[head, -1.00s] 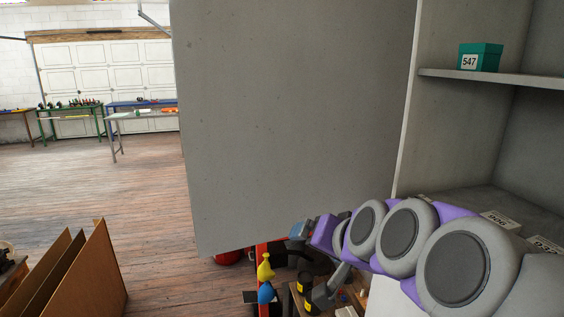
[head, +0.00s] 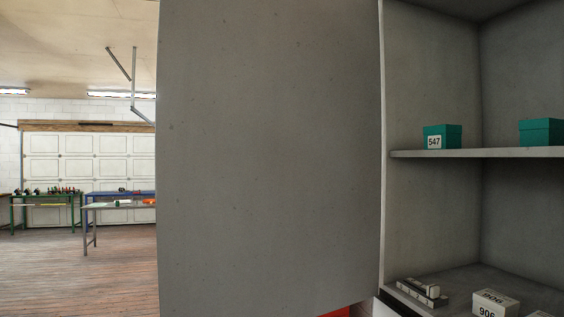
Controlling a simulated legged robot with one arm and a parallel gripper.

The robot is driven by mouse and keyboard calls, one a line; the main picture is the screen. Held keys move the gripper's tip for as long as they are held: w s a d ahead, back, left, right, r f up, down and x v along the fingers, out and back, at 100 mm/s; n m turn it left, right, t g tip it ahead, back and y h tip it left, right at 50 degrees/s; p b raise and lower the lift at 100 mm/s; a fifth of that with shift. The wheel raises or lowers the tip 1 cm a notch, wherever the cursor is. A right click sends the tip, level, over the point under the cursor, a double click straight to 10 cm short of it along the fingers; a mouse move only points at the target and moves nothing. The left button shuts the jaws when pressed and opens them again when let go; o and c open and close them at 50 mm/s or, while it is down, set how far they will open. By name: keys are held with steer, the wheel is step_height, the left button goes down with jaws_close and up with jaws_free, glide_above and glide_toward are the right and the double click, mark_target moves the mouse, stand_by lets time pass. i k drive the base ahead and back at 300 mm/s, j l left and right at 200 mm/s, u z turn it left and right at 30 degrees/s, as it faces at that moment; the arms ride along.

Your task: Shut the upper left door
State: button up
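The upper left door (head: 268,150) is a large plain grey panel. It stands wide open, hinged at the left edge of the grey cabinet (head: 382,120). The cabinet's inside is exposed to the right of the door. No handle shows on the visible face of the door. My gripper and arm are not in view now, so I cannot see where the gripper is relative to the door.
Inside the cabinet, green boxes (head: 442,136) stand on a shelf (head: 480,153), and white boxes (head: 494,302) lie on its floor. At the left, workbenches (head: 120,203) stand before a white garage door (head: 85,165). Wooden floor (head: 110,265) is free there.

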mark_target(268, 125)
steer(key=j+z, duration=0.15)
steer(key=z, duration=0.25)
steer(key=i+j+z, duration=0.1)
steer(key=z, duration=0.3)
steer(key=j+z, duration=0.2)
steer(key=z, duration=0.2)
steer(key=j+z, duration=0.15)
steer(key=j, duration=0.3)
steer(key=k+j+z, duration=0.1)
steer(key=j, duration=0.35)
steer(key=k+j+z, duration=0.15)
steer(key=j, duration=0.3)
steer(key=j+z, duration=0.15)
steer(key=j, duration=0.3)
steer(key=k+j+z, duration=0.15)
steer(key=j, duration=0.3)
steer(key=k+j+z, duration=0.1)
steer(key=j, duration=0.3)
steer(key=k, duration=0.1)
